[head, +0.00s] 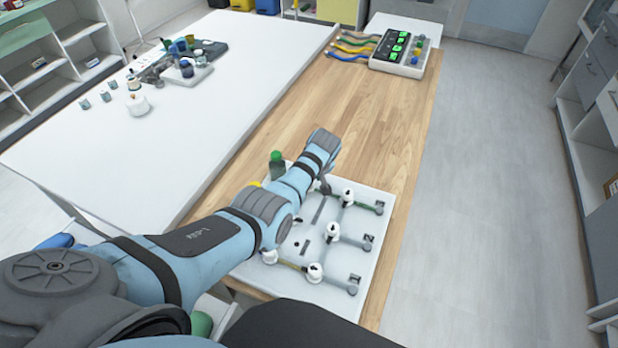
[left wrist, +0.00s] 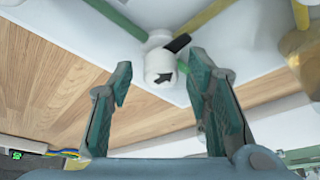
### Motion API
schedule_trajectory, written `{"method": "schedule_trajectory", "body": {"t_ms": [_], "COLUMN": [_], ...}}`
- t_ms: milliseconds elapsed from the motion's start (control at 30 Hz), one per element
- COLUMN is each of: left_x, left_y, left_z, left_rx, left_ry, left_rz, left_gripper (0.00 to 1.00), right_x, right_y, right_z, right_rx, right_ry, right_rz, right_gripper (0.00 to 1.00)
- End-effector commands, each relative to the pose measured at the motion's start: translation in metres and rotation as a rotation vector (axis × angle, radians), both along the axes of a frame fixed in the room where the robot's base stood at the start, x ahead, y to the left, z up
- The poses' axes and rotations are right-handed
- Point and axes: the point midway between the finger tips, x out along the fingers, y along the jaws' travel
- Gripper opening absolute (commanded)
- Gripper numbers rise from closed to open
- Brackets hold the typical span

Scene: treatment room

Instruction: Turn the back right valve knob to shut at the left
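A white valve panel (head: 374,258) lies on the wooden bench top, with several white knobs on coloured pipes. The back right knob (head: 347,196) is white with a dark mark on top and stands by a green pipe. My left gripper (head: 325,188) points down over the back of the panel, just left of this knob, partly hidden by my arm. In the left wrist view my left gripper (left wrist: 160,98) is open, with a white knob (left wrist: 160,63) with a black pointer just beyond and between its fingertips. I cannot tell any contact. My right gripper is out of view.
Other knobs (head: 332,231) stand close by at the front right (head: 314,272). A device with green displays (head: 400,48) sits at the far end of the wooden bench (head: 350,115), whose middle is clear.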

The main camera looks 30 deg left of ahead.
Motion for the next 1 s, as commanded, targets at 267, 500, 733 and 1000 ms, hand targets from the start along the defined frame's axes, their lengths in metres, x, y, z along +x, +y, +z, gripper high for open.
{"method": "schedule_trajectory", "body": {"t_ms": [267, 500, 733, 1000], "left_x": [0.0, -0.008, -0.025, -0.031], "left_y": [0.0, -0.011, -0.029, -0.035], "left_z": [0.001, 0.033, 0.091, 0.111], "left_rx": [0.0, 0.0, -0.002, 0.0], "left_ry": [0.0, -0.005, -0.002, 0.002], "left_rz": [0.0, -0.002, 0.0, -0.001], "left_gripper": [0.46, 0.46, 0.46, 0.46], "right_x": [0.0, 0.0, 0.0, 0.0], "right_y": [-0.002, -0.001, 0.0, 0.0], "right_z": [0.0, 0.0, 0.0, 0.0], "right_rx": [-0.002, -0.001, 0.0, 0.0], "right_ry": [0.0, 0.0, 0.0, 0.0], "right_rz": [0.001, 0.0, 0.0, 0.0], "right_gripper": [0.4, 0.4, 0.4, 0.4]}}
